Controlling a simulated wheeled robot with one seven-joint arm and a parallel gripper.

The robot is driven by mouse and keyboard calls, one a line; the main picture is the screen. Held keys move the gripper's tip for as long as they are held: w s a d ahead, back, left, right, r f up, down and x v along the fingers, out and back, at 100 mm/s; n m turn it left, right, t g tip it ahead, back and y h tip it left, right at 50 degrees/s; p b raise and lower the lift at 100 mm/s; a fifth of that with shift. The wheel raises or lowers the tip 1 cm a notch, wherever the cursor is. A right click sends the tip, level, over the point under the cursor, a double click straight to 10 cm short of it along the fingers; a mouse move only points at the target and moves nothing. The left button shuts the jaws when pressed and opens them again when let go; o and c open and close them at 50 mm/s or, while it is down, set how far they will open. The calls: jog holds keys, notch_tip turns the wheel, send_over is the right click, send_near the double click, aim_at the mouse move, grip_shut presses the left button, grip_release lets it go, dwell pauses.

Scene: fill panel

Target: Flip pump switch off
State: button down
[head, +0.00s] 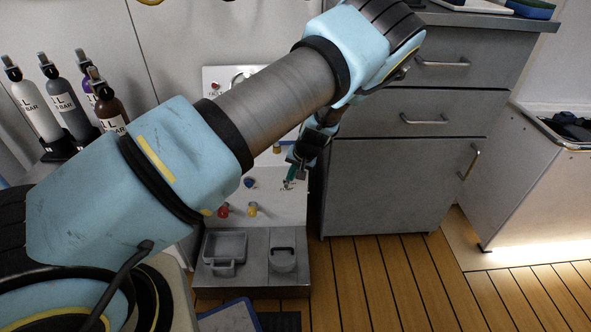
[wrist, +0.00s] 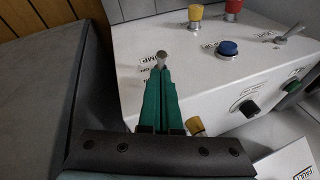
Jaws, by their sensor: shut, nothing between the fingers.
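The white fill panel (head: 275,205) stands low against the wall in the head view, and it fills the right of the wrist view (wrist: 195,75). A small metal toggle switch (wrist: 161,56) stands at the panel's left side in the wrist view, with partly hidden lettering beside it that may read PUMP. My gripper (wrist: 160,70) is shut and empty, its green fingers together. The fingertips lie right at the toggle's near side and hide its base; I cannot tell whether they touch. In the head view my gripper (head: 292,174) is over the panel's right part.
A second metal toggle (wrist: 291,32), a blue button (wrist: 228,47), a red knob (wrist: 233,8) and a yellow knob (wrist: 195,14) are on the panel. A grey cabinet (head: 385,180) stands close to its right. Several bottles (head: 75,100) stand at left.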

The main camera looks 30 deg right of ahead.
aim_at(287, 182)
jog(key=shift+w+a+f, duration=0.1)
jog(key=shift+w+f, duration=0.2)
jog(key=shift+f, duration=0.35)
jog(key=shift+s+a+f, duration=0.2)
jog(key=shift+s+f, duration=0.05)
jog(key=shift+s, duration=0.1)
dwell(0.4)
jog(key=t+h+b, duration=0.1)
jog(key=t+b, duration=0.1)
jog(key=s+f+t+b, duration=0.1)
jog(key=t+b, duration=0.1)
jog(key=f+n+t+h+b, duration=0.1)
jog(key=t+b, duration=0.1)
jog(key=t, duration=0.1)
jog(key=shift+s+a+f+h, duration=0.15)
jog(key=shift+s+a+h, duration=0.15)
jog(key=shift+a, duration=0.05)
jog(key=shift+w+d+r, duration=0.3)
jog(key=shift+w+r, duration=0.05)
jog(key=shift+w, duration=0.25)
